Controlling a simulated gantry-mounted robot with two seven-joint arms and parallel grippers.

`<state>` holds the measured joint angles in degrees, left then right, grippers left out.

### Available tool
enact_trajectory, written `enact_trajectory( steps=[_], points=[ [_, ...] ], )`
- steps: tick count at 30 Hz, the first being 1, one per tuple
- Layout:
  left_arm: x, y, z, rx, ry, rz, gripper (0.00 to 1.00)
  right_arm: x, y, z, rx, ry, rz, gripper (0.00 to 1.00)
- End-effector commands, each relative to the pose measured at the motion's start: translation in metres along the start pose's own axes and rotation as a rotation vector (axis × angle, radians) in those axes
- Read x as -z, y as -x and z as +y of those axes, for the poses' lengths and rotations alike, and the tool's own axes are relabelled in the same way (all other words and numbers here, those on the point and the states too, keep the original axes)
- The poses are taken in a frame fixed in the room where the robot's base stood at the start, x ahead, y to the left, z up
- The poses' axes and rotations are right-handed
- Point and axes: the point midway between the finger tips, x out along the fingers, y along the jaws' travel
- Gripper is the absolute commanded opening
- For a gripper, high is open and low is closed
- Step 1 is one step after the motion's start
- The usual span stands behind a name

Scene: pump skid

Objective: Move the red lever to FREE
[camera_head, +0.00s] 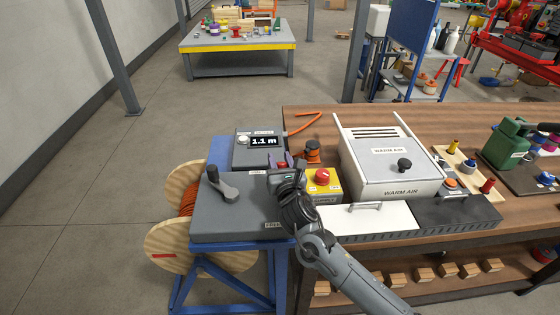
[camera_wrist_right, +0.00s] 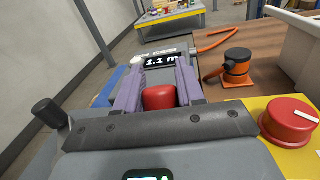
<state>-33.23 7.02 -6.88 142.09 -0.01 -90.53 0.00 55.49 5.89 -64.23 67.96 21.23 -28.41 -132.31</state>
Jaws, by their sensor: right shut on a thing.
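The red lever shows its red knob (camera_wrist_right: 158,97) between the purple fingers of my right gripper (camera_wrist_right: 158,88) in the right wrist view. The gripper is shut on the knob. In the head view my right gripper (camera_head: 283,165) reaches over the right side of the grey drum box (camera_head: 234,205), and a bit of the red knob shows at its fingers. The FREE label (camera_head: 273,225) is at the box's near edge, beside my arm. The lever's shaft and slot are hidden. My left gripper is not in view.
A display reading 1.1 m (camera_head: 265,142) stands behind the box. A dark crank (camera_head: 224,184) is on the box's left. A yellow box with a red knob (camera_head: 322,176) and an orange-black fitting (camera_head: 312,152) stand close on the right. A wooden cable reel (camera_head: 172,245) is below left.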

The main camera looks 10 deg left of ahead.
Motion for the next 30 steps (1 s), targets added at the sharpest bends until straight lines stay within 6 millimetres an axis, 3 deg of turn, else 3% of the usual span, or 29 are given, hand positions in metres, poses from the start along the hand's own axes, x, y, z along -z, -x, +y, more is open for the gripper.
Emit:
enact_trajectory(
  steps=[5,15,26,27,30],
  points=[
    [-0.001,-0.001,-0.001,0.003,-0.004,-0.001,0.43,0.001,0.000,0.000,0.000,0.001,-0.002,0.00],
    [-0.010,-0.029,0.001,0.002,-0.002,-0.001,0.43,-0.006,0.015,0.003,-0.016,0.030,-0.211,0.00],
    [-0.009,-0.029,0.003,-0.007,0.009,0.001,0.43,-0.011,0.018,0.003,-0.017,0.036,-0.245,0.00],
    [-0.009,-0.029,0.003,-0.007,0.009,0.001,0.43,-0.011,0.018,0.003,-0.017,0.036,-0.244,0.42],
    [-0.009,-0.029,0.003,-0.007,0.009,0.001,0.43,-0.011,0.018,0.003,-0.017,0.036,-0.244,0.57]
  ],
)
